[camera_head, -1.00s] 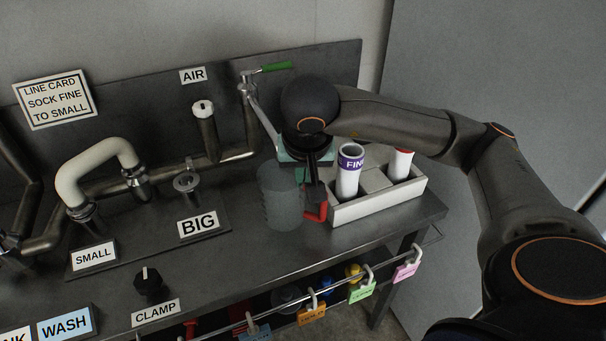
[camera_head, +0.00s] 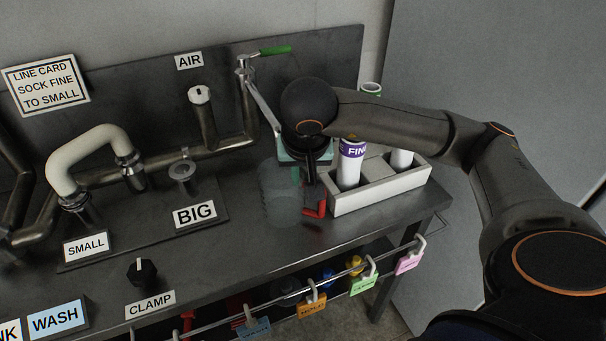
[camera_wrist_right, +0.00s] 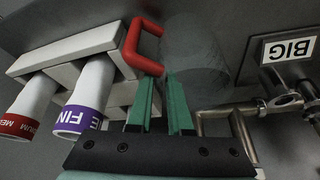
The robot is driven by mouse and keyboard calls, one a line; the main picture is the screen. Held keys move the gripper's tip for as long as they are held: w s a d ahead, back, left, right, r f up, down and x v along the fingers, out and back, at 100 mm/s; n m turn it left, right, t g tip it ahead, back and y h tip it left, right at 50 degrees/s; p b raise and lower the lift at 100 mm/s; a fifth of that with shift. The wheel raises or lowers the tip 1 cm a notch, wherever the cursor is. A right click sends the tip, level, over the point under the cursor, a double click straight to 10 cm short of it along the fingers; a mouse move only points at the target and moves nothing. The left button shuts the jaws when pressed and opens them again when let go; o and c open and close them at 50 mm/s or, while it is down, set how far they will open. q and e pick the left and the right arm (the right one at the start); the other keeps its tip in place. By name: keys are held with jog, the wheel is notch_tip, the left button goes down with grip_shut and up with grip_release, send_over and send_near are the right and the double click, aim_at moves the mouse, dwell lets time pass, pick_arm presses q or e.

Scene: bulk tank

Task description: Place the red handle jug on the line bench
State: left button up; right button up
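The red handle jug is a clear, faint cylinder (camera_head: 282,196) standing on the dark line bench (camera_head: 245,235), left of the white sock rack. Its red handle (camera_head: 316,209) faces the rack. In the right wrist view the handle (camera_wrist_right: 133,50) lies just beyond the fingertips, and the jug's clear body (camera_wrist_right: 200,50) is hard to make out. My right gripper (camera_head: 305,178) is above the handle, pointing down. Its green fingers (camera_wrist_right: 160,82) are apart with a gap between them, and nothing is clearly gripped. My left gripper is out of view.
The white rack (camera_head: 385,196) with white socks stands close right of the jug. The BIG sign (camera_head: 195,214) and pipework are to the left. The clamp knob (camera_head: 143,272) is on the front left. A rail with coloured tags (camera_head: 313,305) runs along the front edge.

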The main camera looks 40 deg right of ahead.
jog(key=shift+o, duration=0.9)
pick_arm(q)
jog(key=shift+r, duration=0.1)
pick_arm(e)
jog(key=shift+r, duration=0.1)
jog(key=shift+r+p, duration=0.25)
jog(key=shift+p, duration=0.1)
pick_arm(q)
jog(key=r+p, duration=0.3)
jog(key=p, duration=0.1)
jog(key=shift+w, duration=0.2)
pick_arm(e)
jog(key=v, duration=1.1)
jog(key=shift+r, duration=0.3)
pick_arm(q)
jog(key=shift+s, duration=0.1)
pick_arm(e)
jog(key=shift+s, duration=0.1)
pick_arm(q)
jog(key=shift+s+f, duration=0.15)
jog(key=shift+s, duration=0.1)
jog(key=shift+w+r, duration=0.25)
